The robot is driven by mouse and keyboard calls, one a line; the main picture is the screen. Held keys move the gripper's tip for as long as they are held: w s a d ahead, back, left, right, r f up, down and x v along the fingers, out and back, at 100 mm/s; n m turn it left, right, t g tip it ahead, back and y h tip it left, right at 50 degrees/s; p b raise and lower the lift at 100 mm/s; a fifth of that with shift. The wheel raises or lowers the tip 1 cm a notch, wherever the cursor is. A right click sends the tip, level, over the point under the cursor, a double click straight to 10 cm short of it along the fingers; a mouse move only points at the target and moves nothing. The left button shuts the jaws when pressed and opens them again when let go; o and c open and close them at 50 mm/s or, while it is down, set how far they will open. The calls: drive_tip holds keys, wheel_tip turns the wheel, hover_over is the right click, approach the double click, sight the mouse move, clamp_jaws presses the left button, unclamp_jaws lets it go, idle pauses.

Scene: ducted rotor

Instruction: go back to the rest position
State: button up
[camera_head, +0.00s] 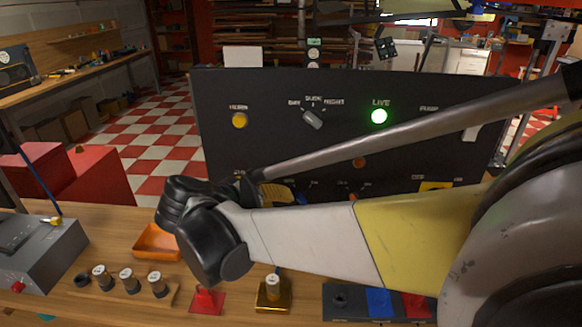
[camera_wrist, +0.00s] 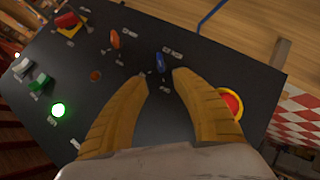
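My gripper (camera_wrist: 161,74) shows in the wrist view as two yellow fingers, apart, with bare dark panel between them. A blue knob (camera_wrist: 160,62) sits just beyond the gap between the fingertips; I cannot tell whether they touch it. In the head view my gripper (camera_head: 283,194) is mostly hidden behind my arm, close to the dark control panel (camera_head: 280,90). My arm reaches across from the right and covers the panel's lower part.
The green LIVE lamp (camera_head: 379,116) is lit. A selector knob (camera_head: 312,119) and yellow button (camera_head: 239,120) are beside it. A red button (camera_wrist: 231,104) is by the right finger.

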drive_tip(key=s+d+g+y, duration=0.1)
drive_tip(key=s+d+g, duration=0.15)
drive_tip(key=d, duration=0.55)
drive_tip(key=s+d+g+y, duration=0.1)
drive_tip(key=s+d, duration=0.2)
drive_tip(key=d, duration=0.4)
drive_tip(key=s+d+f+m+t+y, duration=0.1)
drive_tip(key=s+d+f+m+y, duration=0.2)
drive_tip(key=s+d, duration=0.6)
drive_tip(key=s+f+y, duration=0.1)
drive_tip(key=s, duration=0.3)
drive_tip(key=shift+s+y, duration=0.15)
drive_tip(key=shift+y, duration=0.15)
